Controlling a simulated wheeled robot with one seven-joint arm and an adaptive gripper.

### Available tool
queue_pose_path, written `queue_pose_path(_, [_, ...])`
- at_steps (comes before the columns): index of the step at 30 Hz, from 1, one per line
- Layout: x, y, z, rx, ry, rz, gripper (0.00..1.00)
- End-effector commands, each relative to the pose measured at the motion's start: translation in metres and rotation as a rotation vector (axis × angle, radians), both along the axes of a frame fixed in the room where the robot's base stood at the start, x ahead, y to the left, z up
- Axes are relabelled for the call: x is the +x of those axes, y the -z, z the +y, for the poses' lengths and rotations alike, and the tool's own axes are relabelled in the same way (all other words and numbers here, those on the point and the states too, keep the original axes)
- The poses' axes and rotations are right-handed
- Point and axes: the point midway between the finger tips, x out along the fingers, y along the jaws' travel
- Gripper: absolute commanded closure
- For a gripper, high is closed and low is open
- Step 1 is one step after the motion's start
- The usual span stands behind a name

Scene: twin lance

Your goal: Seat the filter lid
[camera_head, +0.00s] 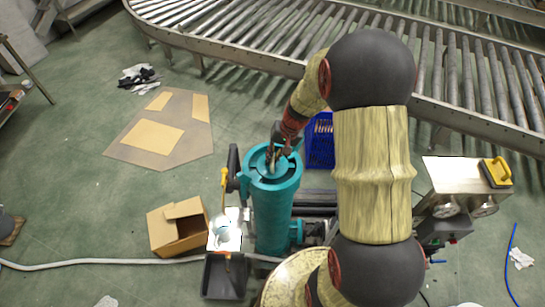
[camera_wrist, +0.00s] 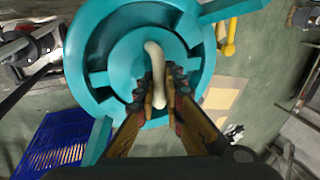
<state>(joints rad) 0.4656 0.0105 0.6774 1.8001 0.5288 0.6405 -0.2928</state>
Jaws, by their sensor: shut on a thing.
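The filter lid is a teal disc (camera_wrist: 124,60) with a cream curved handle (camera_wrist: 154,60) across its top. It appears within the wider teal ring of the filter housing (camera_wrist: 82,42) in the wrist view. In the head view the housing (camera_head: 272,215) is an upright teal cylinder, with the lid (camera_head: 259,163) at its open top. My gripper (camera_wrist: 160,92) is shut on the handle, gripping its lower part in the wrist view. It also shows in the head view (camera_head: 274,158). I cannot tell whether the lid rests fully down in the housing.
A yellow-handled lever (camera_head: 224,190) stands left of the housing. A cardboard box (camera_head: 178,228) and a dark bin (camera_head: 224,277) are at lower left. A blue crate (camera_head: 320,145) stands behind right. A metal control box (camera_head: 462,175) is at right, and a roller conveyor (camera_head: 260,42) crosses behind.

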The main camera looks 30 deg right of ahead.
Motion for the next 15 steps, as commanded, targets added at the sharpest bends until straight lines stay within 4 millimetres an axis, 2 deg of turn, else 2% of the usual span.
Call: queue_pose_path(15, [0.001,0.012,0.000,-0.001,0.000,-0.001,1.00])
